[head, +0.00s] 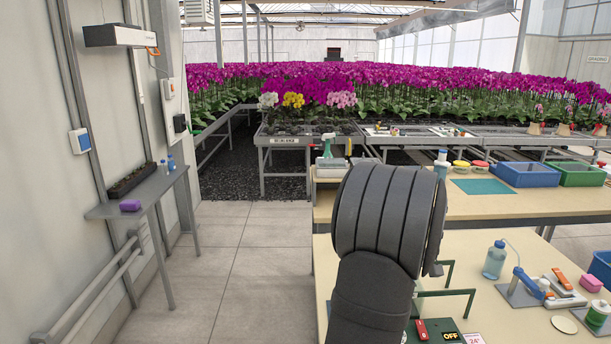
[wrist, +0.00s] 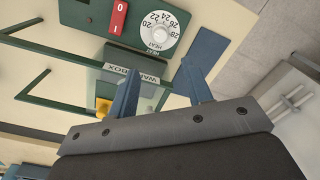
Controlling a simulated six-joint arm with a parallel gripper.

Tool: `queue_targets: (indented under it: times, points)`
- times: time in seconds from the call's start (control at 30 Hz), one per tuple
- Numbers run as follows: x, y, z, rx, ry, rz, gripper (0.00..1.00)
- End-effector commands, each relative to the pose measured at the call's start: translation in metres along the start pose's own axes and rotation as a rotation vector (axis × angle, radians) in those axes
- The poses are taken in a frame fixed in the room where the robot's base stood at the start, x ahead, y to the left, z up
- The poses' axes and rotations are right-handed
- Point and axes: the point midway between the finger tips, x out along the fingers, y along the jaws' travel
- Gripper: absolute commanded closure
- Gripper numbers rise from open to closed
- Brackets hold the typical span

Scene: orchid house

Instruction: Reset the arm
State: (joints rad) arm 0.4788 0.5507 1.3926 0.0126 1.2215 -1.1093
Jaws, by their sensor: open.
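My gripper (wrist: 160,72) shows in the wrist view with its two blue fingers spread apart and nothing seen between them. It hangs over a green warm box, with its panel (wrist: 98,14) and glass lid beyond the fingers. The panel has a red switch (wrist: 118,17) and a white dial (wrist: 158,33). In the head view my dark arm rises over the front bench (head: 465,255) and hides the gripper. Part of the panel (head: 412,333), the red switch (head: 422,329) and an OFF display (head: 450,336) show at the bottom.
Green bars (head: 448,293) stand beside my arm. To the right are a blue bottle (head: 495,260), a blue-handled tool (head: 527,283) and a pink block (head: 591,283). Trays (head: 526,174) sit on the bench behind. The tiled floor (head: 240,265) at left is clear.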

Motion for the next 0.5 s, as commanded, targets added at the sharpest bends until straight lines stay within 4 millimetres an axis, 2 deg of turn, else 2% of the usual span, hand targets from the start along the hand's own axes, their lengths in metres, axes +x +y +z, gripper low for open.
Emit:
queue_targets:
  times: [0.03, 0.2, 0.5]
  points:
    - [0.012, -0.001, 0.000, 0.000, -0.002, -0.005, 0.54]
    - [0.046, -0.001, 0.000, 0.000, -0.002, -0.004, 0.54]
    - [0.101, -0.001, 0.000, 0.000, -0.002, -0.004, 0.54]
